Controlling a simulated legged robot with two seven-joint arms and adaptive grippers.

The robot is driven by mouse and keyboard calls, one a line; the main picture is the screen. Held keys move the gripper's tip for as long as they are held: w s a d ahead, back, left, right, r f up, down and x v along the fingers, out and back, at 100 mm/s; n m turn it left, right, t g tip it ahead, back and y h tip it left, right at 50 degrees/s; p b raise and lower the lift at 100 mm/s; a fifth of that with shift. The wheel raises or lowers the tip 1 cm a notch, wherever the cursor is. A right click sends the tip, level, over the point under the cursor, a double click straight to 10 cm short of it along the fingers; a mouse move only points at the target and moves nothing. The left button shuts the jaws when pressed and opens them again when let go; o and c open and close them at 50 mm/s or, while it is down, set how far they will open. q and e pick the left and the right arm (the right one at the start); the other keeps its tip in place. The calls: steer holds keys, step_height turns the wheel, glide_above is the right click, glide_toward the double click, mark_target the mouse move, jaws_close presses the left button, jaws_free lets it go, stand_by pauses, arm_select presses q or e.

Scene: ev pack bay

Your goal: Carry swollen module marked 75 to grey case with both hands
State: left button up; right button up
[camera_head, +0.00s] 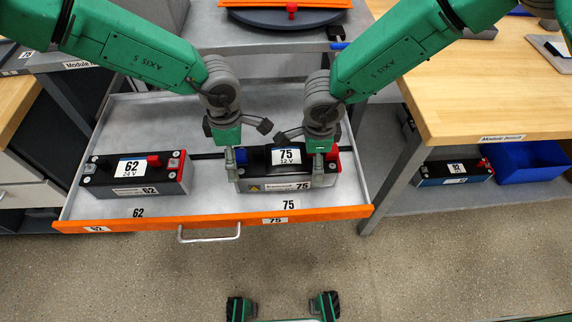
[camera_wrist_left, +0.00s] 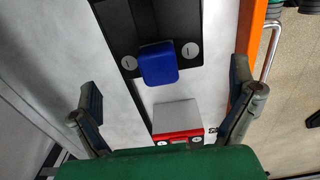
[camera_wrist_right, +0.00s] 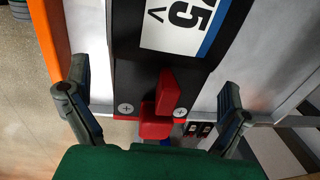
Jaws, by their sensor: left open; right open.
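The module marked 75 (camera_head: 272,186) lies in an open drawer, black on top with a white label. Its blue terminal cover (camera_wrist_left: 158,65) shows in the left wrist view, its red one (camera_wrist_right: 163,100) in the right wrist view. My left gripper (camera_head: 233,162) is open at the module's left end; in the left wrist view its fingers are spread wide. My right gripper (camera_head: 321,160) is open at the right end, its fingers (camera_wrist_right: 152,112) spread to either side of that end. I cannot tell whether any finger touches the module. I cannot make out a grey case.
A module marked 62 (camera_head: 135,175) lies left in the same drawer (camera_head: 110,210), which has an orange front edge. A wooden bench (camera_head: 480,90) stands right, with a blue bin (camera_head: 530,163) and another module (camera_head: 455,172) on its lower shelf. A black turntable (camera_head: 265,18) stands behind.

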arm_select(q)
steer(key=shift+f, duration=1.3)
arm_select(e)
steer(key=shift+w+f, duration=0.15)
steer(key=shift+f, duration=1.15)
arm_select(q)
steer(key=c, duration=1.4)
arm_select(e)
steer(key=c, duration=1.4)
arm_select(q)
steer(key=shift+r, duration=0.1)
steer(key=c, duration=0.3)
arm_select(e)
steer(key=shift+r, duration=0.1)
steer(key=shift+c, duration=0.5)
